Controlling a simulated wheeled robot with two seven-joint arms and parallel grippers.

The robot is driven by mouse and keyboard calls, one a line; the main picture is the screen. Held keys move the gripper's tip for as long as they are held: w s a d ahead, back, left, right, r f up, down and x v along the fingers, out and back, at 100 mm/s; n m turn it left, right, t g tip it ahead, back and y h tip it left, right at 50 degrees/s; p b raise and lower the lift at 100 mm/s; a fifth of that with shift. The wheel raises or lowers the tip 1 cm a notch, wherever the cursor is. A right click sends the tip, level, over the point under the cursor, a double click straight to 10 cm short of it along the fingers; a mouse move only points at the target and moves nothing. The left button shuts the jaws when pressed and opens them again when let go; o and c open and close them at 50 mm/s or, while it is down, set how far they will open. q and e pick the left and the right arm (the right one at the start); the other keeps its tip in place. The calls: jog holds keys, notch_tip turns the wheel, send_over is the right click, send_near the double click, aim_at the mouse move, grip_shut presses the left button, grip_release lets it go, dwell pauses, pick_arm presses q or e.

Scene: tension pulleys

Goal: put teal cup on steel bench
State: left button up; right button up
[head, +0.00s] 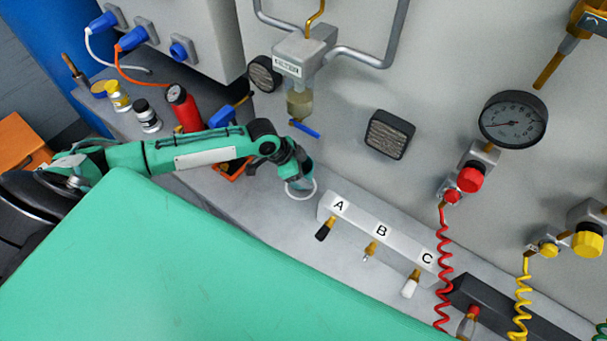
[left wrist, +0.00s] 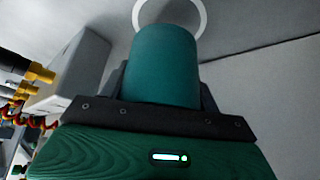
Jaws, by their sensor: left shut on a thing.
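The teal cup (left wrist: 168,65) fills the middle of the left wrist view, between the dark jaws of my left gripper. My left gripper (head: 298,168) is shut on it above the steel bench (head: 262,212). In the head view the gripper hides most of the cup. A white ring (head: 301,193) shows on the bench just below the gripper; in the left wrist view the ring (left wrist: 203,15) lies beyond the cup's far end. I cannot tell whether the cup touches the bench. My right gripper is not in view.
A rail marked A, B, C (head: 380,232) stands close to the right of the gripper. A red bottle (head: 184,108) and an orange tray (head: 232,172) are to its left. A small reservoir (head: 300,103) hangs on the wall above. Bare bench lies below the gripper.

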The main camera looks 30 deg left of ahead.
pick_arm(q)
notch_tip(320, 180, down, 3)
jog(key=shift+w+f+p, duration=0.1)
jog(key=shift+p, duration=0.75)
jog(key=shift+w+f, duration=0.15)
jog(key=shift+f, duration=0.2)
jog(key=shift+f, duration=0.1)
jog(key=o, duration=1)
jog(key=shift+b+v, duration=1.25)
jog(key=shift+v, duration=4.85)
